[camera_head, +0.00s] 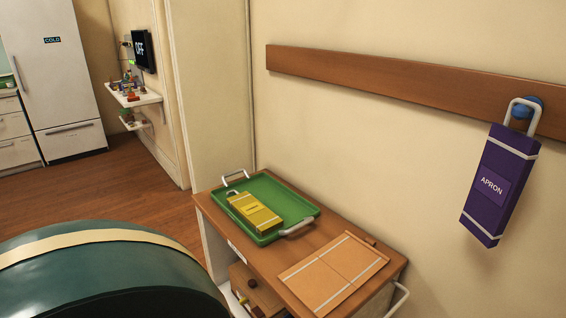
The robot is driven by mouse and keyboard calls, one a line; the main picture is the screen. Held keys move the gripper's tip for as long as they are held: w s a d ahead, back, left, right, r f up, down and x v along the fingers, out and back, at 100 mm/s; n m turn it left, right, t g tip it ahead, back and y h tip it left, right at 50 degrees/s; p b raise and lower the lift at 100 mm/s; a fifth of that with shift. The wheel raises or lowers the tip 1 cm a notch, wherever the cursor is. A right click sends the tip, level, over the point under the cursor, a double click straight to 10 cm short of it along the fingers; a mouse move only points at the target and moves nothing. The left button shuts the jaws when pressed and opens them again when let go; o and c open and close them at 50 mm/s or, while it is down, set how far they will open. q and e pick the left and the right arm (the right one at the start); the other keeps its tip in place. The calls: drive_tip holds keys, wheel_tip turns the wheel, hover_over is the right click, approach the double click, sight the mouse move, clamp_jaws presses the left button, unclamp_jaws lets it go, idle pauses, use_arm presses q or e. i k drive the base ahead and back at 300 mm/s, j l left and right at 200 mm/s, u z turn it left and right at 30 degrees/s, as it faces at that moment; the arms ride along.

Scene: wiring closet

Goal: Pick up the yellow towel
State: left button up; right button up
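The yellow towel (254,211) is a folded, block-like bundle with a pale stripe and a small loop at its upper left end. It lies in the green tray (287,193), which has light metal handles at two ends. The tray rests on the wooden top of a small cart (258,251). Neither of my grippers shows in the head view.
An orange-tan folded mat (333,272) lies on the cart right of the tray. A purple apron bundle (500,185) hangs from a wall rail (400,86). A large dark green rounded object (100,280) fills the lower left. Wood floor (110,190) is open beyond it.

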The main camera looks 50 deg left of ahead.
sight(261, 218)
drive_tip(key=u, duration=1.8)
